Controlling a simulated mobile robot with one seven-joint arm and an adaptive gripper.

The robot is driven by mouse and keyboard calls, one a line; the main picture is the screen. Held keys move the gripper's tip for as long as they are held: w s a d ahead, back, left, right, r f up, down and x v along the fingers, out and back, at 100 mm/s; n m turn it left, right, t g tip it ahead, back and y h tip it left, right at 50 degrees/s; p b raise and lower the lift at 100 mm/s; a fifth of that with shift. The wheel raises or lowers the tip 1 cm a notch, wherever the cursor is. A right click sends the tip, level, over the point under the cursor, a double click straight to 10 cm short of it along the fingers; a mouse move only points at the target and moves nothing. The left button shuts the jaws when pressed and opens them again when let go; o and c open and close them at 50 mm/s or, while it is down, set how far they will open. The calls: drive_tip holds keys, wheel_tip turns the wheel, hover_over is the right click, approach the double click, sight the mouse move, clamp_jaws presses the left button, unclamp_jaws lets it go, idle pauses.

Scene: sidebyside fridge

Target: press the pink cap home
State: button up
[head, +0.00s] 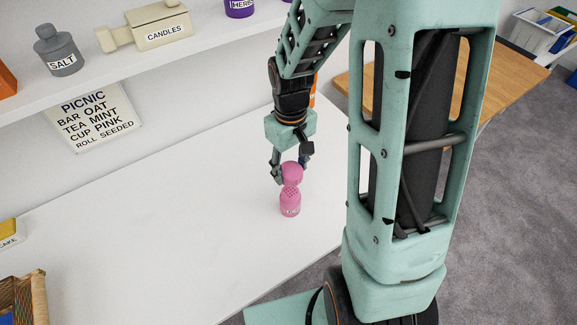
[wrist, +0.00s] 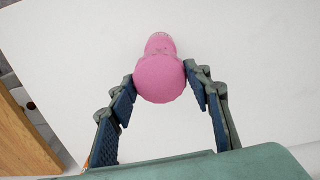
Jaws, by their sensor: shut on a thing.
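The pink cap (head: 291,171) is between the fingers of my gripper (head: 291,166), which is shut on it. I cannot tell whether the cap touches the shaker.
The white counter (head: 150,220) is clear around the shaker. A basket (head: 28,295) and a yellow cake box (head: 8,233) are at the left. A shelf above holds a salt jar (head: 58,52) and a candles box (head: 150,28). A picnic note (head: 93,117) hangs on the wall.

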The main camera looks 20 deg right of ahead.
sight(290, 191)
drive_tip(key=shift+f+b, duration=2.35)
drive_tip(key=shift+f, duration=0.6)
drive_tip(key=shift+f, duration=1.7)
drive_tip(key=o, duration=1)
drive_tip(key=shift+o, duration=0.2)
drive_tip(key=shift+r, duration=0.1)
wheel_tip(290, 191, up, 12)
drive_tip(key=shift+f, duration=0.1)
